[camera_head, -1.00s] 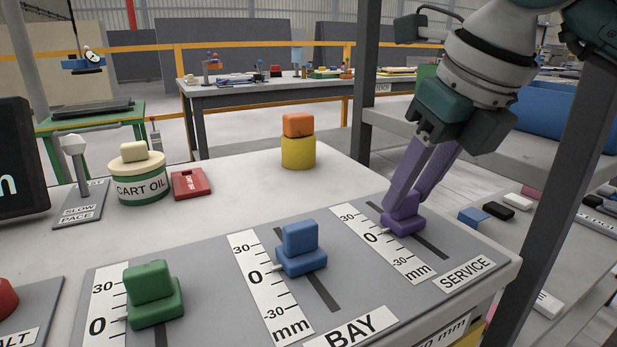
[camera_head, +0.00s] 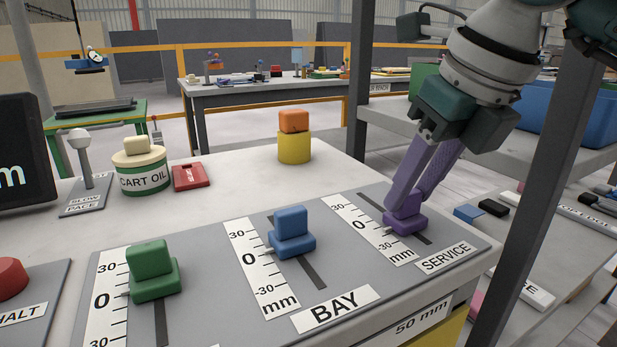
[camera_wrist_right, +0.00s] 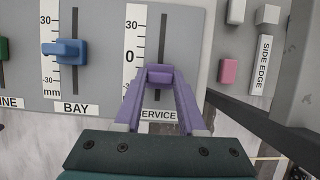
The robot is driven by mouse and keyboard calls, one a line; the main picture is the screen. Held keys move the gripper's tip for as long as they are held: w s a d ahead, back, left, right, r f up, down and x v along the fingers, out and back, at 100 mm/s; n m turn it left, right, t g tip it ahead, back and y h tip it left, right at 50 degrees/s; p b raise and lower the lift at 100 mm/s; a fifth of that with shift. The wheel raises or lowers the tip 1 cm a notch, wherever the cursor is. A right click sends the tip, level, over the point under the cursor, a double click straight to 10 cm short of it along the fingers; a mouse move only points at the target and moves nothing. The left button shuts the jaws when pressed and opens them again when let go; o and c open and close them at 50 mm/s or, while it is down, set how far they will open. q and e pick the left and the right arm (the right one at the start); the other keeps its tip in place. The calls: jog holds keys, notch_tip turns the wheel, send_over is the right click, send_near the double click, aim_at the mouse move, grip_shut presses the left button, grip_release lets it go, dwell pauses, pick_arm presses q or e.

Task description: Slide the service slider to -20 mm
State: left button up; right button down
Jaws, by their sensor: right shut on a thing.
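The service slider is a purple knob (camera_head: 405,217) on the grey panel, in a dark slot beside a white mm scale (camera_head: 370,226). Its pointer stands between the 0 and the -30 marks; the exact value is hard to read. The knob also shows in the right wrist view (camera_wrist_right: 159,75), beside the lower half of its scale. My right gripper (camera_head: 412,195) has its purple fingers shut on the knob, hiding part of it. The SERVICE label (camera_head: 446,257) lies at the near end of the slot. My left gripper is not in view.
The blue BAY slider (camera_head: 291,235) and a green slider (camera_head: 152,270) stand to the left on the same panel. A yellow cylinder with an orange block (camera_head: 294,122) stands behind. A dark shelf post (camera_head: 545,185) rises close right of my right arm.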

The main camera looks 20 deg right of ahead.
jog(key=shift+s, duration=0.55)
jog(key=shift+w, duration=0.25)
jog(key=c, duration=0.8)
grip_release()
jog(key=shift+w, duration=0.1)
jog(key=shift+c, duration=0.2)
jog(key=o, duration=0.4)
jog(key=shift+c, duration=0.2)
pick_arm(q)
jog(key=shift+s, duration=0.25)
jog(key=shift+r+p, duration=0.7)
jog(key=shift+p, duration=0.1)
pick_arm(e)
jog(key=v, duration=1)
